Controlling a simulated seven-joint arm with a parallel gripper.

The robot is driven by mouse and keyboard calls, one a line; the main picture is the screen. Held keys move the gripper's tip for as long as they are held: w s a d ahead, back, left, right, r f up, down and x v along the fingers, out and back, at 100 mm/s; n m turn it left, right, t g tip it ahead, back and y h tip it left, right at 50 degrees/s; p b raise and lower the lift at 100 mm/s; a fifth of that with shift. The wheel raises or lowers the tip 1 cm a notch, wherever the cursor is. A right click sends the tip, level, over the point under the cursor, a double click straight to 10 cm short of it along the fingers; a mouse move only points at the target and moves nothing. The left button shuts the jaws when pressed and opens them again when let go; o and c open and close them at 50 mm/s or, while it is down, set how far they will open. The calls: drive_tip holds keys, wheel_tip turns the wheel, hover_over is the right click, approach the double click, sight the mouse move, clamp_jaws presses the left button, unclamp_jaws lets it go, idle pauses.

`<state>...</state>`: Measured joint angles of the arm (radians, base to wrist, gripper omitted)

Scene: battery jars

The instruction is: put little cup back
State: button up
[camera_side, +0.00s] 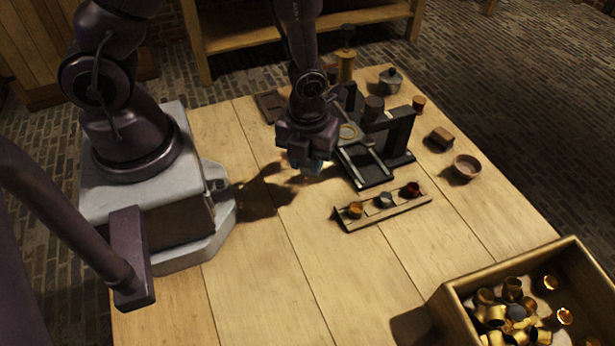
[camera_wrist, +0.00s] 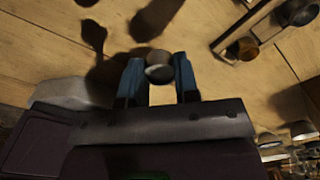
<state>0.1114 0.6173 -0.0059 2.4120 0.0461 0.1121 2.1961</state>
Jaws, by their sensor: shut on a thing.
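My gripper (camera_side: 308,165) is above the table, left of the small rack. In the wrist view my gripper (camera_wrist: 159,78) has its two blue fingers shut on a little cup (camera_wrist: 158,57), which looks grey-brown with a paler lower part. In the side view the cup is mostly hidden by the gripper. The low wooden rack (camera_side: 347,224) holds an amber cup (camera_side: 355,210), a grey cup (camera_side: 386,200) and a dark red cup (camera_side: 411,189) in a row. In the wrist view the amber cup (camera_wrist: 246,48) and another cup (camera_wrist: 299,12) show on the rack at upper right.
A bowl (camera_side: 466,168), a brown block (camera_side: 441,138) and a lidded pot (camera_side: 390,81) stand to the right and back. A crate (camera_side: 455,310) of brass cups is front right. The table's front middle is clear.

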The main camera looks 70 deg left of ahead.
sight(307, 187)
drive_tip(key=shift+f, duration=2.4)
drive_tip(key=shift+f, duration=0.15)
drive_tip(key=o, duration=0.9)
drive_tip(key=shift+o, duration=0.2)
